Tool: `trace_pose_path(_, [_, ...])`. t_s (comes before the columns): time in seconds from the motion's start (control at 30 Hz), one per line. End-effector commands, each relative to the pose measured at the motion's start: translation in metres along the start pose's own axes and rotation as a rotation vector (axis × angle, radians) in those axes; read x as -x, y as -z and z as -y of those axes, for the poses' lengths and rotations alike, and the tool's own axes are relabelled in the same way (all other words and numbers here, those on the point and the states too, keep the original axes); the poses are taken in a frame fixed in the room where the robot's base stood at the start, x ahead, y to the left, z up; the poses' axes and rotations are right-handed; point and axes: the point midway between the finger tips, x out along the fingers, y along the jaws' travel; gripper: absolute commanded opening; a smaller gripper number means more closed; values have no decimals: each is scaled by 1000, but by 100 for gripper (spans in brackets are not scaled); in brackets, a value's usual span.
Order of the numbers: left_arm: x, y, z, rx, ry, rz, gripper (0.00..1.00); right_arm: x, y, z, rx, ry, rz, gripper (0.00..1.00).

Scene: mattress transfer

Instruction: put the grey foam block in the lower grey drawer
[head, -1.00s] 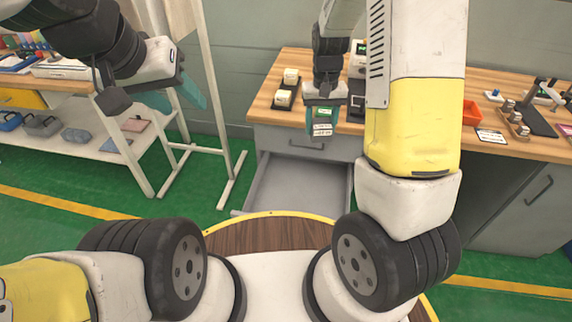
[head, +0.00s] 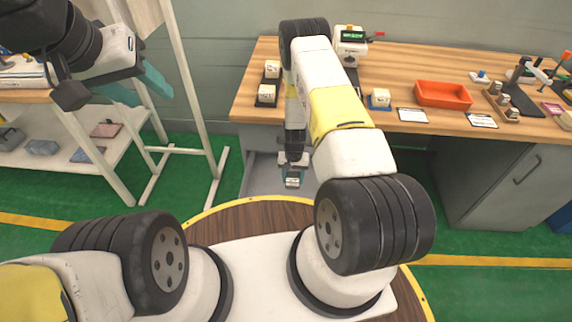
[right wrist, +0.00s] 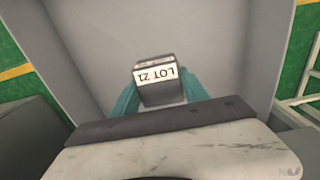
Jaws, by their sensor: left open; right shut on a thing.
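The grey foam block (right wrist: 160,94) has a white label reading LOT 21. My right gripper (head: 292,178) is shut on it, with teal fingers on both sides in the right wrist view (right wrist: 159,96). The lower grey drawer (head: 258,178) is pulled open below the bench. In the right wrist view the drawer floor (right wrist: 150,30) lies behind the block, with walls to both sides. The block hangs over or inside the drawer; I cannot tell its height above the floor. My left gripper (head: 150,82) is open and empty, far to the left of the drawer.
The wooden bench top (head: 420,65) stands above the drawer, with small blocks on dark trays (head: 265,101) near its left end. An orange tray (head: 443,94) is further right. A white shelf rack (head: 110,165) stands at left.

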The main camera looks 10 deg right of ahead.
Motion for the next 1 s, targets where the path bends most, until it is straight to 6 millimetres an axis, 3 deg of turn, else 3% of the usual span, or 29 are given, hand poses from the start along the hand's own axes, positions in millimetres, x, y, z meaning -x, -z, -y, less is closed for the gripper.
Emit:
trace_pose_path(0.2, [0,0,0,0,0,0,49,-41,-2,-1,-2,-1,3,13])
trace_pose_path(0.6, [0,0,0,0,0,0,49,-89,-1,-1,-1,-1,2,13])
trace_pose_path(1.0, [0,0,0,0,0,0,49,-95,-1,-1,-1,-1,2,13])
